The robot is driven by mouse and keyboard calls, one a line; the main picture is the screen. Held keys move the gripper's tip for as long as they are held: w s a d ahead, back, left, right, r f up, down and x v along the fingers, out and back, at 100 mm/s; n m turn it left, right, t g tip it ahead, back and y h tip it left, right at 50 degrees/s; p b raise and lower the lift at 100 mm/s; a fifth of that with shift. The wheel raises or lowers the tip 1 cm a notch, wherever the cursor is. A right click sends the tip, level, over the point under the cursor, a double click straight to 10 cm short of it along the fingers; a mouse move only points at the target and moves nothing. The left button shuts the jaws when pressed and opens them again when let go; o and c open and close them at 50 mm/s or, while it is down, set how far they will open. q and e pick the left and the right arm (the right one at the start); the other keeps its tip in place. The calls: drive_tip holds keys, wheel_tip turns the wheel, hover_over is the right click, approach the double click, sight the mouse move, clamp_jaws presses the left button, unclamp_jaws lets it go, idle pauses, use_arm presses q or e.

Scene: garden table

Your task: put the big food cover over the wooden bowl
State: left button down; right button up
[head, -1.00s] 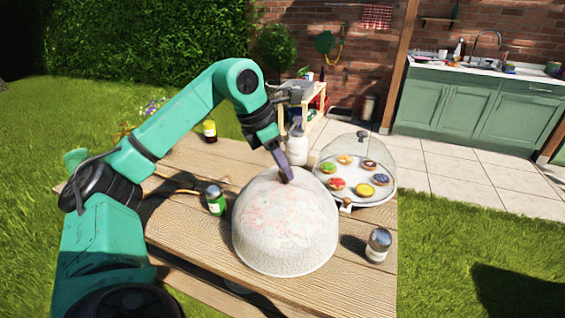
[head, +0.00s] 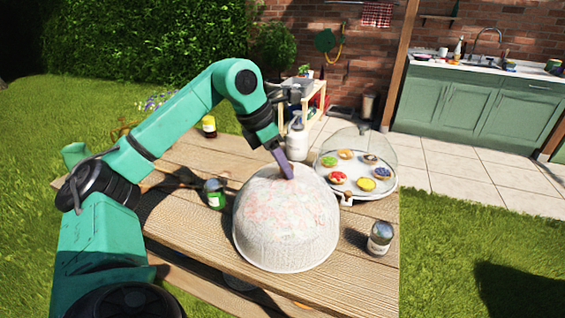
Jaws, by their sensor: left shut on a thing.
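The big food cover (head: 286,225) is a pale mesh dome with a faint reddish pattern, low over the front middle of the table. My left gripper (head: 287,172) is at its top, pointing down, and is shut on it there. No wooden bowl shows; the space under and behind the cover is hidden. I cannot tell whether the cover's rim touches the table. My right gripper is not in view.
The wooden table (head: 200,245) also holds a green-labelled jar (head: 215,194) left of the cover and another jar (head: 380,238) to its right. Behind are a white bottle (head: 297,140) and a clear-domed tray (head: 392,187) of several tarts. A dark-filled jar (head: 209,127) stands at the far left.

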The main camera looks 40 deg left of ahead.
use_arm(q)
drive_tip(key=shift+s+d+f, duration=0.1)
drive_tip(key=shift+s+f, duration=0.1)
drive_tip(key=shift+f, duration=0.65)
drive_tip(key=shift+c, duration=1.8)
unclamp_jaws()
drive_tip(key=shift+r, duration=0.1)
drive_tip(key=shift+d, duration=0.1)
drive_tip(key=shift+w, duration=0.15)
drive_tip(key=shift+a+r, duration=0.2)
drive_tip(key=p+v, duration=0.4)
drive_tip(key=v, duration=1)
drive_tip(key=shift+r, duration=0.25)
